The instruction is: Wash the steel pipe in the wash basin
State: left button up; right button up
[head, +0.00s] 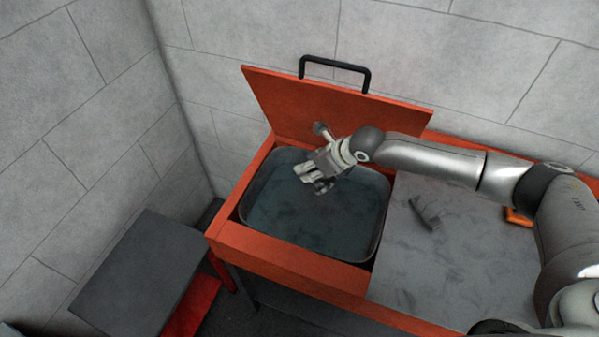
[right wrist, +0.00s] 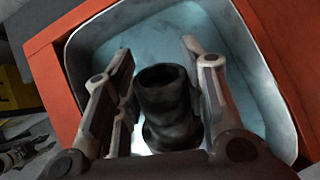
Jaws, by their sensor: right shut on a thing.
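The wash basin (head: 378,215) is a rounded metal tub of bluish water set into an orange bench, and its water and rim also show in the right wrist view (right wrist: 253,55). My right gripper (head: 312,180) is above the left-middle part of the basin. In the right wrist view, my right gripper (right wrist: 163,68) is shut on the steel pipe (right wrist: 165,100), a dark, short tube with an open round end. In the head view the pipe is mostly hidden by the fingers. I cannot tell whether it touches the water. My left gripper is out of view.
The orange lid (head: 300,108) with a black handle (head: 335,62) stands open behind the basin. On the grey worktop (head: 470,250) lie a dark tool-like object (head: 425,213) and an orange item (head: 517,216). A dark grey table (head: 140,275) stands at the left, near the walls.

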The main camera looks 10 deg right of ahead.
jog(key=shift+w+r, duration=0.3)
jog(key=shift+d+f+b, duration=0.15)
jog(key=shift+f+b, duration=0.25)
jog(key=shift+f, duration=0.15)
jog(key=shift+f+b, duration=0.3)
jog(key=shift+f, duration=0.1)
notch_tip(320, 180, down, 12)
jog(key=b, duration=0.9)
dwell(2.2)
jog(key=shift+r+p, duration=4.95)
jog(key=shift+r, duration=1.6)
